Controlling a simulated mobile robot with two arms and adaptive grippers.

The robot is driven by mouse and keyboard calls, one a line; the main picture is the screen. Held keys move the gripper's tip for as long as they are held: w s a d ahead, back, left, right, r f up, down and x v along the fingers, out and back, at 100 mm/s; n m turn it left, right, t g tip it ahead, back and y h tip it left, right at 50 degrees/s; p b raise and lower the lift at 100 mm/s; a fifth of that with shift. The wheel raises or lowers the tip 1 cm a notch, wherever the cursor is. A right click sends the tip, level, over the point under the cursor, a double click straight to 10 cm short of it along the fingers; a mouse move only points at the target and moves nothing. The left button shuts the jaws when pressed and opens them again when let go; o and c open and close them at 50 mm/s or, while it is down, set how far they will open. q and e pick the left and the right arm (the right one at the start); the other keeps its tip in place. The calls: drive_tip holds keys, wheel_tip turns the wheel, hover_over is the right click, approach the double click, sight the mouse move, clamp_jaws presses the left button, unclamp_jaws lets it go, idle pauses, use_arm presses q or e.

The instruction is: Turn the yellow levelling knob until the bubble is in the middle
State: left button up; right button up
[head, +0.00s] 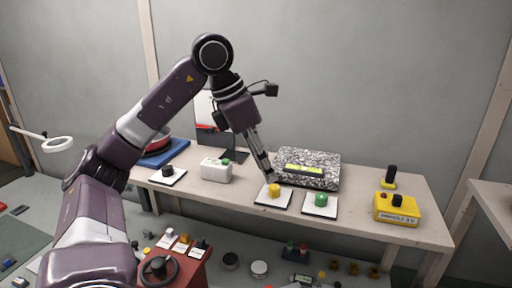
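The yellow levelling knob (274,189) stands on a white square plate (265,201) at the front of the table. A speckled grey block (325,160) behind it carries a yellow-green level vial (303,169); the bubble is too small to make out. My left gripper (270,177) points down from above, its fingertips just behind and above the yellow knob. Its fingers look close together, but I cannot tell whether they are open or shut, or touching the knob. My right gripper is not in view.
A green knob (321,199) on a white plate stands close to the right. A black knob (167,170), a white box (216,170) and a blue tray (178,150) lie left. A yellow control box (397,208) is at right, with bare tabletop (355,210) before it.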

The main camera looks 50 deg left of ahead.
use_arm(q)
drive_tip(key=v, duration=0.6)
drive_tip(key=shift+r, duration=0.15)
drive_tip(key=shift+s, duration=0.1)
idle(0.7)
